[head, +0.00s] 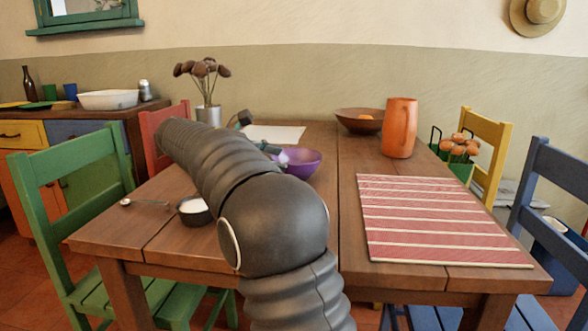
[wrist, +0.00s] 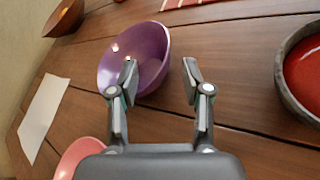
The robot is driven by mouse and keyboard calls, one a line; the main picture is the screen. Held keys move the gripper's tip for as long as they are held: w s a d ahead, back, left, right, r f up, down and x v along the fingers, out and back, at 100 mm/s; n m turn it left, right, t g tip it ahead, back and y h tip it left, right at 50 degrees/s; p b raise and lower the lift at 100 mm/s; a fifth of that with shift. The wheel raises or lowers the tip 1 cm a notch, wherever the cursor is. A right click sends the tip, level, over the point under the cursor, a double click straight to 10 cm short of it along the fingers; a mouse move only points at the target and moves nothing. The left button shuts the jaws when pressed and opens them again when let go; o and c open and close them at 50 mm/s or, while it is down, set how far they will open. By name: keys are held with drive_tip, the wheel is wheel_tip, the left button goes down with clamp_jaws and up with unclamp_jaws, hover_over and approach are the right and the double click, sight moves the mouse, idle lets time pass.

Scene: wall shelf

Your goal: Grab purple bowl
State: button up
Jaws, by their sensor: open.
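The purple bowl (wrist: 138,48) lies ahead of my gripper in the wrist view, a little left of centre, and its inside shows empty. My gripper (wrist: 160,78) is open, with nothing between its fingers. The left fingertip overlaps the bowl's near right part in the picture, and the right finger is clear to the right of the rim; I cannot tell if anything touches. In the head view the purple bowl (head: 306,162) stands on the wooden table behind my arm, its left side partly hidden. My gripper (head: 268,147) is mostly hidden there.
A pink bowl (wrist: 68,160) is close at the lower left, and a dark-rimmed bowl with red inside (wrist: 283,72) is at the right. White paper (wrist: 42,112) lies left. An orange jug (head: 400,128), brown bowl (head: 345,123) and striped mat (head: 430,220) are on the table.

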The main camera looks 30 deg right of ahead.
drive_tip(key=b+x, duration=0.1)
drive_tip(key=x, duration=0.9)
drive_tip(key=shift+d+r+b, duration=0.1)
drive_tip(key=shift+d+b, duration=0.1)
drive_tip(key=shift+b, duration=0.1)
clamp_jaws()
